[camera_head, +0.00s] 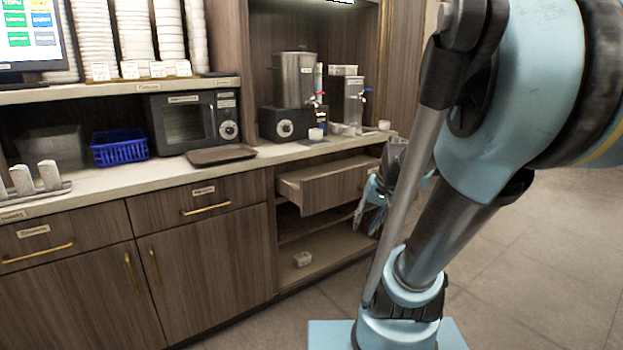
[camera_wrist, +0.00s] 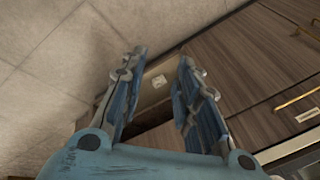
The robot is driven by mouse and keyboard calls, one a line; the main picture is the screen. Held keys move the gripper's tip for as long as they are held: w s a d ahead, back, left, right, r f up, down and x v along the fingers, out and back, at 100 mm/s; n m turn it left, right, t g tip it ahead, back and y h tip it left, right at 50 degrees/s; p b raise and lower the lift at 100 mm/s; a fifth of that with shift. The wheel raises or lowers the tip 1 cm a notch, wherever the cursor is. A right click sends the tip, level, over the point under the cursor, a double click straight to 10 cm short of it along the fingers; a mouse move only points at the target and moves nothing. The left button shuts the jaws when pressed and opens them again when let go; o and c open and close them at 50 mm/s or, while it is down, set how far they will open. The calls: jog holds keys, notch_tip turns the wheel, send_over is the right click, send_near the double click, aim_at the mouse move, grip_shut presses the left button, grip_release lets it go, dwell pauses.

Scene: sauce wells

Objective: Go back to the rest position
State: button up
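My gripper (camera_head: 368,205) hangs beside the open drawer at the right end of the counter, pointing down, partly hidden behind my arm in the head view. In the wrist view my gripper (camera_wrist: 160,85) has its two blue fingers spread apart with nothing between them. Beyond the fingertips, a small white container (camera_wrist: 159,81) lies on the low shelf. The same small container (camera_head: 302,258) shows on the bottom shelf in the head view.
The drawer (camera_head: 330,187) stands pulled out close to my gripper. The counter (camera_head: 270,152) carries a brown tray (camera_head: 221,154), a blue basket (camera_head: 119,148), a microwave (camera_head: 195,120) and dispensers (camera_head: 294,82). Open tiled floor (camera_head: 540,270) lies to the right.

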jog(key=s+d+f+n+h, duration=0.2)
jog(key=s+d+f+h, duration=0.1)
jog(key=s, duration=0.7)
jog(key=shift+s+f+g, duration=0.25)
jog(key=shift+f+g, duration=0.15)
jog(key=shift+f, duration=0.35)
jog(key=shift+w+f, duration=0.2)
jog(key=shift+w, duration=0.25)
jog(key=shift+o, duration=0.5)
jog(key=shift+s, duration=0.1)
